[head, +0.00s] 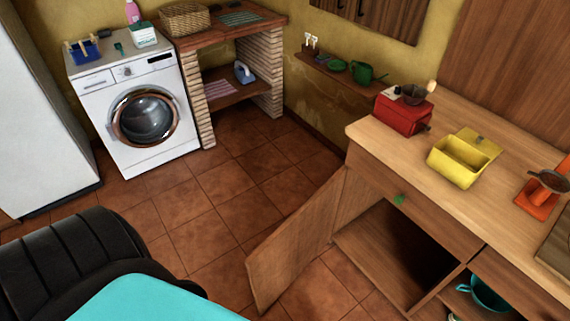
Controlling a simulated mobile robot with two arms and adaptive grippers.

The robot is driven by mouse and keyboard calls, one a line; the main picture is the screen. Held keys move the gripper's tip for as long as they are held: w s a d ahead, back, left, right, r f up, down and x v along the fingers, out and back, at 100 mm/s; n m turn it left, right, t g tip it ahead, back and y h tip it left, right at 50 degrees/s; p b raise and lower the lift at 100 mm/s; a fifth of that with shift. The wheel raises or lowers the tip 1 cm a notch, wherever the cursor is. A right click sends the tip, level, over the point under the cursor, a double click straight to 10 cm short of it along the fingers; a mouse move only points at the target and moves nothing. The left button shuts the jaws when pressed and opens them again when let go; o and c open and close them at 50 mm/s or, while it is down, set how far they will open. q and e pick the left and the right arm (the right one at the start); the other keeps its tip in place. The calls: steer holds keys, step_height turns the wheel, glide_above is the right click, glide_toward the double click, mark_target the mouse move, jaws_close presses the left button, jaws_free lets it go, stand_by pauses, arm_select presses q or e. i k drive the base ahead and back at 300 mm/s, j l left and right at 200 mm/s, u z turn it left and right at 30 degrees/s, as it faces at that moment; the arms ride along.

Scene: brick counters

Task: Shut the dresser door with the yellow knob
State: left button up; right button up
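The wooden dresser (362,205) stands at the right. One door (290,250) of it is swung wide open, out over the tiled floor, and the dark compartment (400,255) behind it shows empty where I can see. No knob is visible on this open door's face towards me, so its colour cannot be told. A green knob (399,199) sits on the drawer front above the compartment. A small pale knob (453,317) shows at the bottom edge, partly cut off. Neither of my grippers is in view.
On the dresser top are a red box (403,115), a yellow open box (458,166) and an orange scale (541,200). A teal pot (488,292) is in the right compartment. A washing machine (139,118) stands at the back left. The middle floor (220,205) is clear.

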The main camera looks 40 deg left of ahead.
mark_target(279, 259)
steer(key=k+j+z, duration=0.2)
steer(key=k+j, duration=0.15)
steer(key=j, duration=0.2)
steer(key=k+j+z, duration=0.25)
steer(key=j, duration=0.25)
steer(key=j+z, duration=0.15)
steer(key=j, duration=0.5)
steer(key=j+z, duration=0.2)
steer(key=j, duration=0.45)
steer(key=k+j+z, duration=0.15)
steer(key=j, duration=0.45)
